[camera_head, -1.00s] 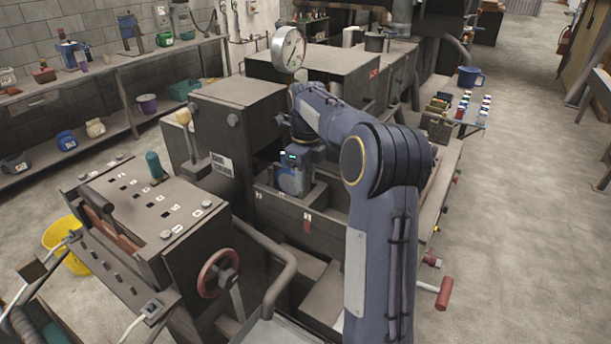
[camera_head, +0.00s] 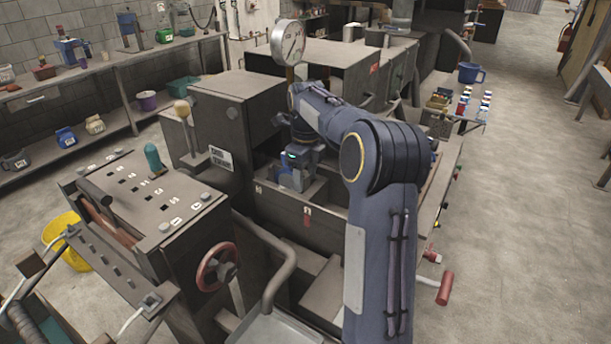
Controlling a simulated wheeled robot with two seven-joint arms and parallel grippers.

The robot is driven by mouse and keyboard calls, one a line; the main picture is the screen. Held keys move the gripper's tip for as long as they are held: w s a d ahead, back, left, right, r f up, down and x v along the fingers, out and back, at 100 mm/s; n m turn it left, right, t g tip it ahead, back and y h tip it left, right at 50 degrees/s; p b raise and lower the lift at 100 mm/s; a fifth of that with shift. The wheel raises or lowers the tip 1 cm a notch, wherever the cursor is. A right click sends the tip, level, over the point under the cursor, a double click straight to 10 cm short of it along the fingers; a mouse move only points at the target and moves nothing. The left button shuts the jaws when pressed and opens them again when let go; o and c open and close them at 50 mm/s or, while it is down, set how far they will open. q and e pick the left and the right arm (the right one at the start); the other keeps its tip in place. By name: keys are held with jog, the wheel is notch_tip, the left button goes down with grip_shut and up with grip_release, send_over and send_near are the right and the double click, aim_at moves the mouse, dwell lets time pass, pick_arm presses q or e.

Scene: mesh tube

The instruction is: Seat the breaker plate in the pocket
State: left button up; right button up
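My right arm comes in from the lower right and bends over the machine. My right gripper (camera_head: 296,172) points down into the open box-like recess (camera_head: 325,196) in the machine's middle. Its fingers are too small and hidden to tell whether they are open or shut. I cannot make out the breaker plate or the pocket; they may be hidden by the gripper or the recess walls. My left gripper is not in view.
A dial gauge (camera_head: 288,42) stands behind the gripper. A grey block (camera_head: 237,125) rises left of the recess. A control box with a red handwheel (camera_head: 217,267) and a bent pipe (camera_head: 279,284) stand in front.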

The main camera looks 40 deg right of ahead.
jog(key=shift+o, duration=0.8)
jog(key=shift+f, duration=0.15)
notch_tip(320, 180, up, 8)
jog(key=shift+s, duration=0.1)
